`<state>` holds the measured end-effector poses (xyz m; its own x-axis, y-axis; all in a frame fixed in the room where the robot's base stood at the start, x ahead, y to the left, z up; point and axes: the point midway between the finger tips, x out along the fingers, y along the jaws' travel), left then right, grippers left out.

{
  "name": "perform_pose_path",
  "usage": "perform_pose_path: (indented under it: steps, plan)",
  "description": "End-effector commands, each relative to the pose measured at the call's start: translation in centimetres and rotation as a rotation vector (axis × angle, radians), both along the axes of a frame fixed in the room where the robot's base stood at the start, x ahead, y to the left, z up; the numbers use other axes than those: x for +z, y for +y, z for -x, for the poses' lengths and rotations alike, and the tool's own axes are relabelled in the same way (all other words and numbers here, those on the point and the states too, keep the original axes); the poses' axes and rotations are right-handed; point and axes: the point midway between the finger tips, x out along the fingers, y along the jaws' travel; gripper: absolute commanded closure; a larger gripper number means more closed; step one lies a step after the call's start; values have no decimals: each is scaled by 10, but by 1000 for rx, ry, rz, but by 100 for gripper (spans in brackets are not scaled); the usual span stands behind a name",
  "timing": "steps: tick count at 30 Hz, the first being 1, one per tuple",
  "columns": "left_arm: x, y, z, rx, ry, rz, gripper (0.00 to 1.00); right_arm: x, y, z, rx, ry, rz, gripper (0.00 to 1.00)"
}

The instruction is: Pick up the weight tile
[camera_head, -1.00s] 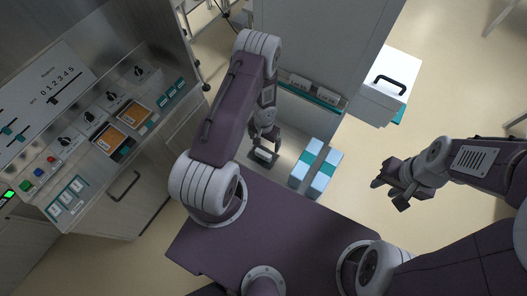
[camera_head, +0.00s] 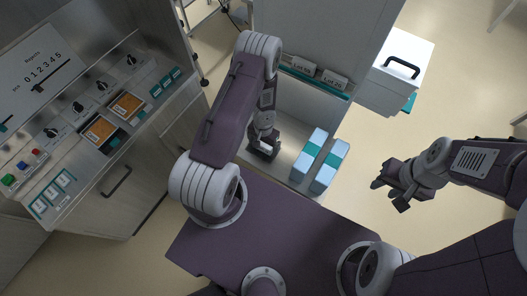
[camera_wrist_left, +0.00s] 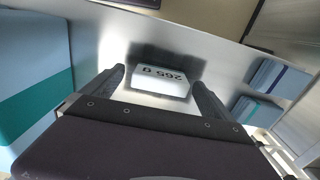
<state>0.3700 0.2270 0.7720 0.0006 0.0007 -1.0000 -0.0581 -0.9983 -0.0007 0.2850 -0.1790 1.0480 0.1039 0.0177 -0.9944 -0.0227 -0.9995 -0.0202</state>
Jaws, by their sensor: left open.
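The weight tile (camera_wrist_left: 158,82) is a pale tile with dark upside-down lettering that looks like "265 g". In the left wrist view it lies on a bare metal surface with dark shadow around it. My left gripper (camera_wrist_left: 160,94) is open, with one finger on either side of the tile's near part. I cannot tell whether the fingers touch it. In the head view my left gripper (camera_head: 263,148) is low over the metal shelf, and the tile is mostly hidden by it. My right gripper (camera_head: 396,184) hangs over the floor at the right, away from the tile; its jaws are unclear.
Two pale blue packs with teal bands (camera_head: 309,153) (camera_head: 329,167) stand just right of my left gripper; one also shows large in the left wrist view (camera_wrist_left: 25,50). Labelled lot cards (camera_head: 318,75) sit behind. A control panel with switches (camera_head: 85,110) is at the left.

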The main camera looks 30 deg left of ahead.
Motion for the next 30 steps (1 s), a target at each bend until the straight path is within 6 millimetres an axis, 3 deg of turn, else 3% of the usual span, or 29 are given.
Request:
perform_pose_path:
  steps: [1, 7, 14, 23, 26, 30]
  plan:
    - [-11, 0, 0, 0, 0, 0, 2, -11, 0, 0, 0, 0, 0, 64]
    - [-6, 0, 0, 1, 0, 0, 2, -6, 0, 0, 0, 0, 0, 64]
    - [-6, 0, 0, 1, 0, 0, 66, -6, 0, 0, 0, 0, 0, 64]
    - [-2, 0, 0, 1, 0, 0, 67, -2, 0, 0, 0, 0, 0, 64]
    - [10, 0, 0, 1, 0, 0, 67, 10, 0, 0, 0, 0, 0, 64]
    - [42, 0, 0, 1, -1, 0, 67, 41, 0, 0, 0, 0, 0, 64]
